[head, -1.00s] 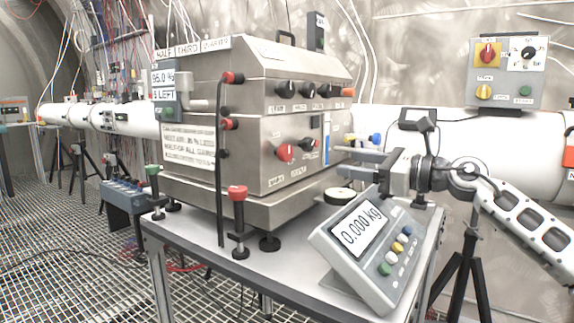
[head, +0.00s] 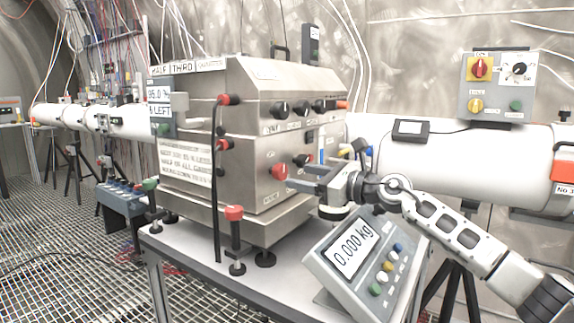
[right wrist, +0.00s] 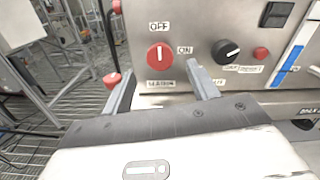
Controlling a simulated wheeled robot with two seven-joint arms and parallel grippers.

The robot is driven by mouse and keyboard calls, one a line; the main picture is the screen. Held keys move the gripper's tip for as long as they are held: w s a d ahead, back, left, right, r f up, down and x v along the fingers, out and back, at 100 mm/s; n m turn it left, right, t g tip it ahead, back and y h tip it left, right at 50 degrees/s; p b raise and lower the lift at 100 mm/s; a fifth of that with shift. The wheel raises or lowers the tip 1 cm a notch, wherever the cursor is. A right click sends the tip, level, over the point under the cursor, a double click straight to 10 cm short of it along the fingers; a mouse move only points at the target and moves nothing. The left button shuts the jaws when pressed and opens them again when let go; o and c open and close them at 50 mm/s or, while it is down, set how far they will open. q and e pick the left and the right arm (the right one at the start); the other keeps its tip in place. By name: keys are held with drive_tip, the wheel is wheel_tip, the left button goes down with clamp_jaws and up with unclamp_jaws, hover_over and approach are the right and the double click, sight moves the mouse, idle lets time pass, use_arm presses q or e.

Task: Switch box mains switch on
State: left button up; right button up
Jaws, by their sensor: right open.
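The steel box (head: 240,130) stands on a table. Its front carries a round red switch knob (head: 279,171), which also shows in the right wrist view (right wrist: 160,56). There, OFF is printed above the knob and ON to its right. The white mark on the knob is upright, towards OFF. A label below it is hard to read. My right gripper (head: 293,177) is open and empty in front of the box's lower front. In the right wrist view its two fingers (right wrist: 160,76) lie left and right of the knob, slightly below it and apparently short of it. My left gripper is not in view.
A black knob (right wrist: 226,51) and a small red button (right wrist: 261,53) sit right of the red knob. A scale display (head: 352,258) reading 0.000 kg stands below my right arm. A red-capped post (head: 234,213) stands at the box's front corner. A grey switch panel (head: 487,100) is behind.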

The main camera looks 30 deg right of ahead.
sight(283, 173)
drive_tip(key=shift+p+x, duration=0.45)
drive_tip(key=shift+x, duration=2.25)
drive_tip(key=c, duration=1)
